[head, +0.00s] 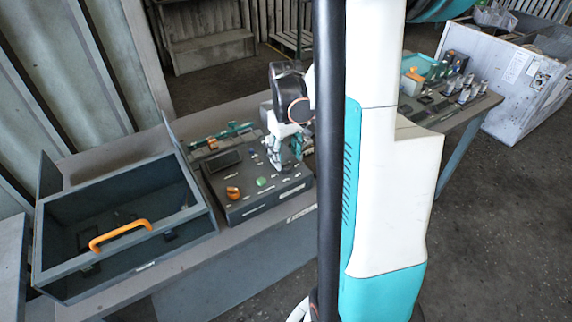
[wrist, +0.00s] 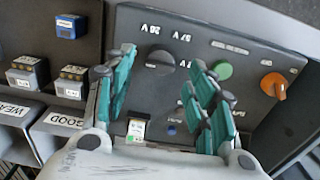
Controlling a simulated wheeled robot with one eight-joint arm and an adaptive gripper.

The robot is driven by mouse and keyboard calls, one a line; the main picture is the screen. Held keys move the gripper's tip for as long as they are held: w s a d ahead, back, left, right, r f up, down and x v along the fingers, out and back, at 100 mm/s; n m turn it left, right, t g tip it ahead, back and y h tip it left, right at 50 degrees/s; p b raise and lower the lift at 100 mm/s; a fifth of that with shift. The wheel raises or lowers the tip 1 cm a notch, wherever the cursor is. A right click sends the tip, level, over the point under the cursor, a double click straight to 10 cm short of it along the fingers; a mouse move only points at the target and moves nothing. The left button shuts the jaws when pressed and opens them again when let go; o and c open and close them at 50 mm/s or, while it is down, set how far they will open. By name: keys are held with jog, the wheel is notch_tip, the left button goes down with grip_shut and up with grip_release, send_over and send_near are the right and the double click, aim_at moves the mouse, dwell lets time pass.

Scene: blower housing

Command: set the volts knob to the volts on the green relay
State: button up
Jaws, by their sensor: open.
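The dark round volts knob (wrist: 160,62) is on the grey sloped panel (wrist: 205,25) in the wrist view, with volt labels around it that are too small and skewed to read surely. My gripper (wrist: 163,58) is open, its teal fingers either side of the knob in the picture; I cannot tell whether they touch it. In the head view my gripper (head: 285,150) is over the panel box (head: 258,205). A small pale relay-like part with a green edge (wrist: 137,129) sits low on the panel between the fingers. I cannot read its marking.
A green button (wrist: 222,71) and an orange knob (wrist: 275,86) are right of the volts knob. In the head view, an open grey bin (head: 60,222) with an orange handle (head: 120,235) stands left.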

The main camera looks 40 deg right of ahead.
aim_at(286, 167)
jog(key=shift+f+b, duration=0.3)
jog(key=shift+f, duration=1.2)
jog(key=c, duration=1.1)
jog(key=m, duration=0.6)
jog(key=shift+b, duration=0.35)
jog(key=m, duration=0.5)
jog(key=shift+m, duration=0.4)
